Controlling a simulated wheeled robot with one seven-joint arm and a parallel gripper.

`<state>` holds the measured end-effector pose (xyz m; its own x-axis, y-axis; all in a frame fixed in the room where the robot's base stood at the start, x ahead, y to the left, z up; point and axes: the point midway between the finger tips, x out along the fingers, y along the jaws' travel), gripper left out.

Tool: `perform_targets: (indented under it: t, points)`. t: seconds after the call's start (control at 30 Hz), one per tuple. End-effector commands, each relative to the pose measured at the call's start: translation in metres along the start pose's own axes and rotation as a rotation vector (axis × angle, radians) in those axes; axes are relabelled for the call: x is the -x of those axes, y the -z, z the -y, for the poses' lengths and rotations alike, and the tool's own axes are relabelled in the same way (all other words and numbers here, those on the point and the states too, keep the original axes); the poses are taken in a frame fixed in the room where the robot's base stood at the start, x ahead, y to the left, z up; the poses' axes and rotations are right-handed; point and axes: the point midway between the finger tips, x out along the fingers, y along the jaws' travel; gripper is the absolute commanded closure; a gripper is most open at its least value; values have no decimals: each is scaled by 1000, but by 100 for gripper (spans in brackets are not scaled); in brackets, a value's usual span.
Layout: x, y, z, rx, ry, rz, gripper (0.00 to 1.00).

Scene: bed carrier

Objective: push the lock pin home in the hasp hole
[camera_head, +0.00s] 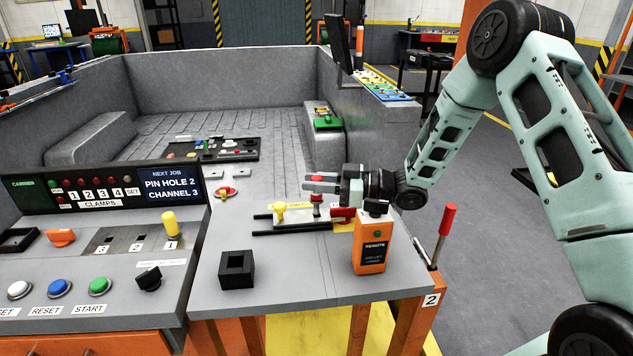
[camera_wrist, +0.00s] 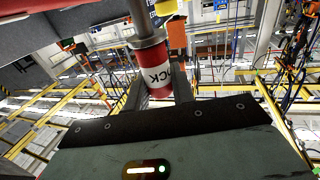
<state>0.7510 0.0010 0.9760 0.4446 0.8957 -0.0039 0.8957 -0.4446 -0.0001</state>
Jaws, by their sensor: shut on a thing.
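My gripper (camera_head: 319,184) is over the right part of the grey bench top, its fingers pointing left. It is shut on the lock pin (camera_wrist: 153,74), a red cylinder with a white lettered band and a grey metal collar. In the head view the pin (camera_head: 317,204) shows small between and below the fingers, roughly upright, above a pale sliding block (camera_head: 297,216) with a yellow knob (camera_head: 279,207). I cannot make out the hasp hole or whether the pin tip is in it. A red piece (camera_head: 342,213) is just right of the pin.
A red-handled lever (camera_head: 441,232) is at the bench's right edge. A black square socket (camera_head: 237,270) stands at front left. The panel screen (camera_head: 174,187) reads "PIN HOLE 2, CHANNEL 3".

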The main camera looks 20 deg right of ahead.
Motion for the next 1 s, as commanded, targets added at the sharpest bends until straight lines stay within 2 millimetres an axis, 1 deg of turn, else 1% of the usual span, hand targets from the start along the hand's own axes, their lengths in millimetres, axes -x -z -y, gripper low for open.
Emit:
perform_targets:
  t: [0.73, 1.0]
  points:
    - [0, -19, 0, 0, 0, 0, 100]
    - [0, -13, 0, 0, 0, 1, 100]
